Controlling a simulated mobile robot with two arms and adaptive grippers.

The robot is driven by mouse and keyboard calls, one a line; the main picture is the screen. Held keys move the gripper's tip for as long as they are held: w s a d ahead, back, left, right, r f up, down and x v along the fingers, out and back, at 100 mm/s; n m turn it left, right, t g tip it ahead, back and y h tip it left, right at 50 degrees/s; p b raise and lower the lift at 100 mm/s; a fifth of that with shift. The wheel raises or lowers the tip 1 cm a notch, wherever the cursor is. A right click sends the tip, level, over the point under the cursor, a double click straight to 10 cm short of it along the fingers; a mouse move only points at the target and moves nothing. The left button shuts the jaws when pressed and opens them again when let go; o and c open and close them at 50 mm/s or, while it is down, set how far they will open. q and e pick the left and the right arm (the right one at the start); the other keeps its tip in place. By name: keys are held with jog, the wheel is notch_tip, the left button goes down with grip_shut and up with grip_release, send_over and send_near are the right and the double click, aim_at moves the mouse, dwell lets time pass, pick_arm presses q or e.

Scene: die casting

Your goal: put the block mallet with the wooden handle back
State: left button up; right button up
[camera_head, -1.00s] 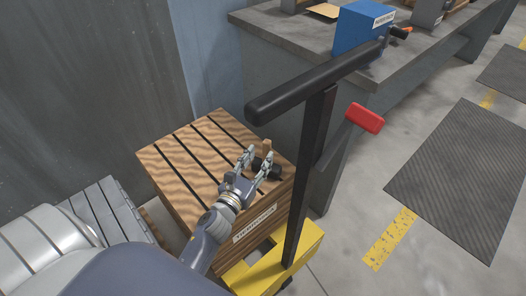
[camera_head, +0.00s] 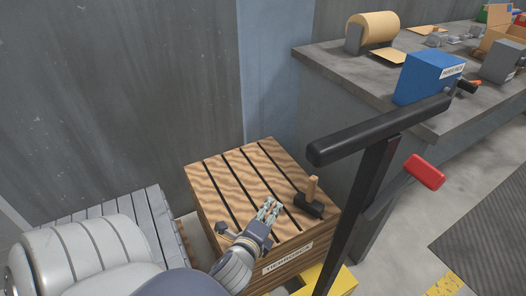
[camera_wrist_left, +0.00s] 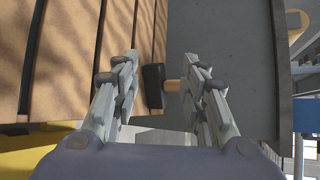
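The block mallet, with its black head (camera_head: 308,206) and light wooden handle (camera_head: 312,187), rests on the slatted wooden crate (camera_head: 222,182) near its right edge. The handle points up in the head view. My left gripper (camera_head: 271,207) is just left of the mallet, apart from it and empty. In the left wrist view the fingers (camera_wrist_left: 162,78) are spread. My right gripper is not in view.
A black T-shaped handle (camera_head: 375,134) with a red grip (camera_head: 424,172) rises in front of the crate's right side. A grey workbench (camera_head: 350,68) behind carries a blue box (camera_head: 424,78) and a paper roll (camera_head: 376,27). A grey slatted crate (camera_head: 152,207) stands at left.

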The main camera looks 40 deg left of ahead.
pick_arm(q)
jog(key=s+d+f+n+g+h, duration=0.2)
jog(key=s+d+n+g, duration=0.2)
jog(key=s+d+n, duration=0.2)
jog(key=s+d+f+n+g+h, duration=0.3)
jog(key=s+d+n+g, duration=0.2)
jog(key=s+n, duration=0.4)
jog(key=shift+s+d, duration=0.3)
jog(key=shift+d, duration=0.15)
